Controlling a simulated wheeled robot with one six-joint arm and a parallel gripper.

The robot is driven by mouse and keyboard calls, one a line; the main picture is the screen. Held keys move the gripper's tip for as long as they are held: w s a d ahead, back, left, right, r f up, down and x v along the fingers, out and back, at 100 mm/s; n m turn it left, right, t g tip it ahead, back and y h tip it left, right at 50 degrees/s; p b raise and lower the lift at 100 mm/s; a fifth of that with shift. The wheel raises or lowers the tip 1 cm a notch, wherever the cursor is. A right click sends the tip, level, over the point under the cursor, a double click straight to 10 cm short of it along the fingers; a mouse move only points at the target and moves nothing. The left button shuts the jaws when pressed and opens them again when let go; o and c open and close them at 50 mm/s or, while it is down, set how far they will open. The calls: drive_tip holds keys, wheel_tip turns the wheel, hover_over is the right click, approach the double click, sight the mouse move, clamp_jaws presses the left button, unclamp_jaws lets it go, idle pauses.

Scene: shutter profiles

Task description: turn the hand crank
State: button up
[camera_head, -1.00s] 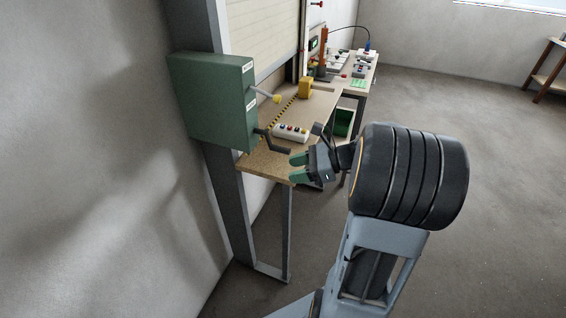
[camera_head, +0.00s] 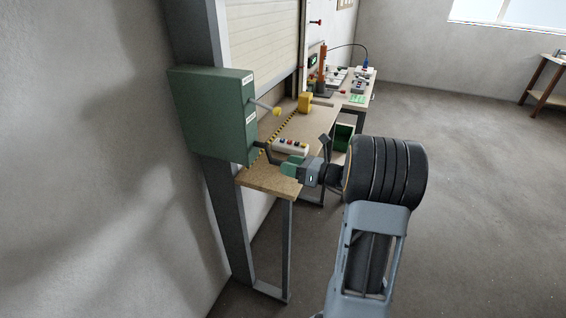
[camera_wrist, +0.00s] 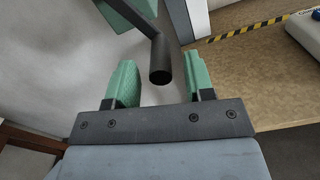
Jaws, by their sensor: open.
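The hand crank (camera_head: 262,152) is a dark bent bar coming out of the lower part of the green box (camera_head: 212,112) on the post. In the wrist view the crank's round dark handle (camera_wrist: 161,62) points toward me, its end between the tips of my two green fingers. My gripper (camera_wrist: 161,82) is open, with a gap on both sides of the handle. In the head view my gripper (camera_head: 288,166) is at the crank's handle and hides the handle's end.
A lever with a yellow knob (camera_head: 277,111) sticks out above the crank. A wooden table (camera_head: 272,180) with a button box (camera_head: 290,146) lies just below and beside my gripper. A yellow block (camera_head: 305,101) stands farther back. Open floor lies to the right.

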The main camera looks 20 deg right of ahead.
drive_tip(key=shift+x, duration=1.3)
drive_tip(key=shift+c, duration=0.3)
clamp_jaws()
